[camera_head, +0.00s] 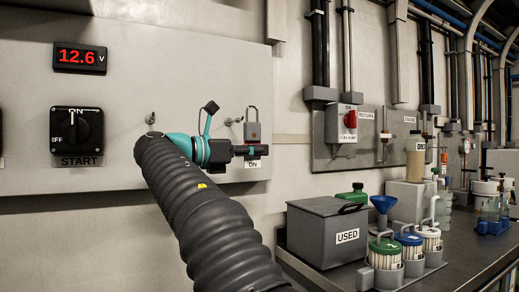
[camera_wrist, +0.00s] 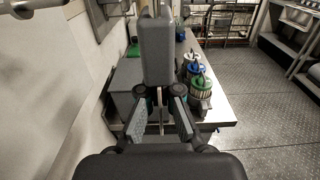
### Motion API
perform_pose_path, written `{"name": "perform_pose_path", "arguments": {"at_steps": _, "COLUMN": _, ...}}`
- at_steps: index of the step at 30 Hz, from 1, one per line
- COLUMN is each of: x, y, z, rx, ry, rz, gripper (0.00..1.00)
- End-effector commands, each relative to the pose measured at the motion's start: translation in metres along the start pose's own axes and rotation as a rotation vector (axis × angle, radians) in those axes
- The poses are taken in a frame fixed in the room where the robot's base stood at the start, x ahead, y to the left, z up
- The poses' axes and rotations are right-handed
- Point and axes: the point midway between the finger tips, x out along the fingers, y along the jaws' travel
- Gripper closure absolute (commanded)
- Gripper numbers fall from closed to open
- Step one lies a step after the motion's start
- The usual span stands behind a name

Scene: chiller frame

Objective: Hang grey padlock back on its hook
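The grey padlock (camera_head: 252,132) is upright with its shackle at the top. It stands just above the tip of my gripper (camera_head: 258,151), in front of the wall panel. In the wrist view the padlock (camera_wrist: 157,50) is centred at the fingertips of my gripper (camera_wrist: 161,100), apart from the wall on the left. The fingers look closed on its lower end, though the contact is partly hidden. A small metal hook (camera_head: 234,121) sticks out of the panel just left of the padlock. Another small peg (camera_head: 151,118) is further left.
A rotary START switch (camera_head: 76,130) and red voltage display (camera_head: 80,58) are on the left panel. An ON label (camera_head: 253,164) is below my gripper. At the right, the bench carries a grey USED bin (camera_head: 326,232) and several lidded containers (camera_head: 385,251).

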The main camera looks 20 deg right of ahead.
Motion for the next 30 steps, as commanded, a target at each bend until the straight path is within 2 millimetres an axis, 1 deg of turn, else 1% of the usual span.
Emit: {"name": "perform_pose_path", "arguments": {"at_steps": 30, "x": 0.000, "y": 0.052, "z": -0.004, "rx": -0.001, "ry": -0.001, "rz": 0.001, "gripper": 1.00}}
